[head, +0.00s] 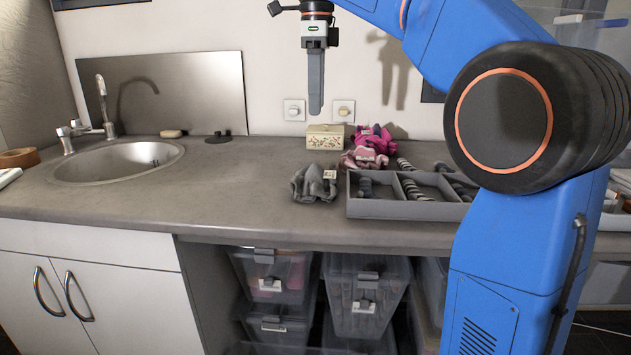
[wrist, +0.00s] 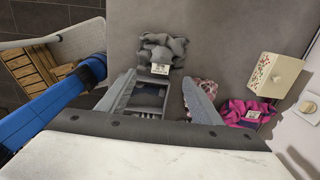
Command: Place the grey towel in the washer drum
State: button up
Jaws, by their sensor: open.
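A crumpled grey towel (head: 312,184) with a white tag lies on the grey counter, just left of a divided grey tray. It also shows in the wrist view (wrist: 165,50), beyond the fingertips. My gripper (head: 316,100) hangs above the counter near the wall, over the area of the towel and a small box. No washer drum can be made out in either view.
A divided grey tray (head: 400,209) holds dark rolled items. Pink cloths (head: 372,143) and a cream patterned box (head: 325,137) stand behind the towel. A sink (head: 130,160) is at left; the counter between is mostly clear. Plastic bins (head: 365,298) sit below.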

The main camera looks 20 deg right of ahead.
send_over(316, 162)
jog(key=f, duration=0.8)
jog(key=shift+s+f, duration=0.25)
jog(key=shift+w+f, duration=0.15)
jog(key=shift+f, duration=1.2)
jog(key=shift+w+f, duration=0.15)
jog(key=shift+f, duration=1.2)
grip_shut()
jog(key=shift+r, duration=0.1)
